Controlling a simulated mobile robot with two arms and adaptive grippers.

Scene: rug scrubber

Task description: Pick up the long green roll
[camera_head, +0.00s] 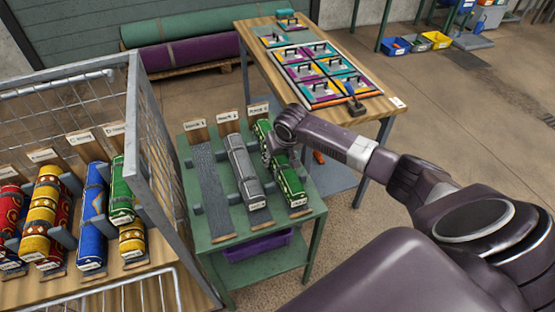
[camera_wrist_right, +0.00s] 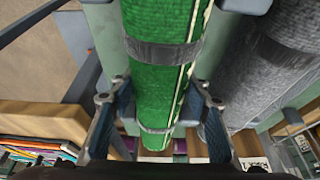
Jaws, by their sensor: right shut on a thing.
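The long green roll (camera_head: 289,178) lies tilted in the right-hand slot of the green stand (camera_head: 228,228), with a label on its near end. My right gripper (camera_head: 270,147) is at its upper part, shut on it. In the right wrist view the green roll (camera_wrist_right: 160,85), with a grey band, passes between the two fingers of my right gripper (camera_wrist_right: 160,101). Whether the roll is clear of its supports I cannot tell. My left gripper is not in view.
A grey roll (camera_head: 246,170) lies close beside the green one; the slot left of it is empty. A wire cage (camera_head: 150,140) holds several colourful rolls at left, including a shorter green roll (camera_head: 121,195). A wooden table (camera_head: 375,103) with colourful panels stands behind.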

